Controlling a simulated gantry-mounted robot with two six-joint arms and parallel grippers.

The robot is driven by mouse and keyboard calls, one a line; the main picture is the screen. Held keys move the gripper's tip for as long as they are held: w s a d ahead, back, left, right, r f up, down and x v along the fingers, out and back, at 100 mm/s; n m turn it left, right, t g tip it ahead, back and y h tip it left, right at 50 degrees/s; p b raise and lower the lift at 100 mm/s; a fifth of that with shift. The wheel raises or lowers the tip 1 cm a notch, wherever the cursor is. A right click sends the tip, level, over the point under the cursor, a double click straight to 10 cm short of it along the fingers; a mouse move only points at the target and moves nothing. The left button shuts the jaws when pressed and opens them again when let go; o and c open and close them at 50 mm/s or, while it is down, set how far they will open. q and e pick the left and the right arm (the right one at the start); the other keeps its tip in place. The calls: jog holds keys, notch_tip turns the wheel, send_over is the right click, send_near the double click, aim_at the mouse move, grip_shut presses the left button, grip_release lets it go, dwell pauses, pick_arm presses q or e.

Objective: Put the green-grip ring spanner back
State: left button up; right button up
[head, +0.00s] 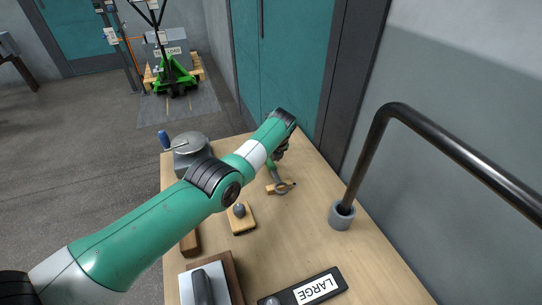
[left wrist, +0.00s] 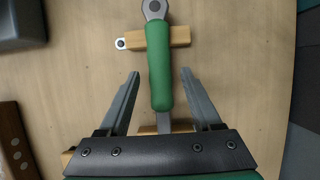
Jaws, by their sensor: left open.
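The green-grip ring spanner lies across two small wooden rests on the workbench. In the left wrist view its green grip (left wrist: 160,65) runs up the middle, with its grey ring end (left wrist: 154,8) at the top edge. The upper wooden rest (left wrist: 180,38) passes under the spanner, and the lower one is mostly hidden by my gripper. My left gripper (left wrist: 160,74) is open, one finger on each side of the grip, apart from it. In the head view my left gripper (head: 282,152) is over the spanner's handle end, and the ring (head: 280,188) shows. My right gripper is out of view.
On the workbench (head: 300,235) stand a bent dark pipe (head: 372,150) in a grey socket (head: 341,216), a wooden block with a knob (head: 242,224), a black LARGE plate (head: 335,276) and a grey-handled tool (head: 204,287). A round-topped grey object (head: 190,143) is at the far left.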

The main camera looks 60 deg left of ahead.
aim_at(275, 171)
pick_arm(q)
jog(key=p+v, duration=1)
jog(key=v, duration=0.1)
jog(key=shift+d+r, duration=0.15)
jog(key=shift+d, duration=0.05)
jog(key=shift+w, duration=0.1)
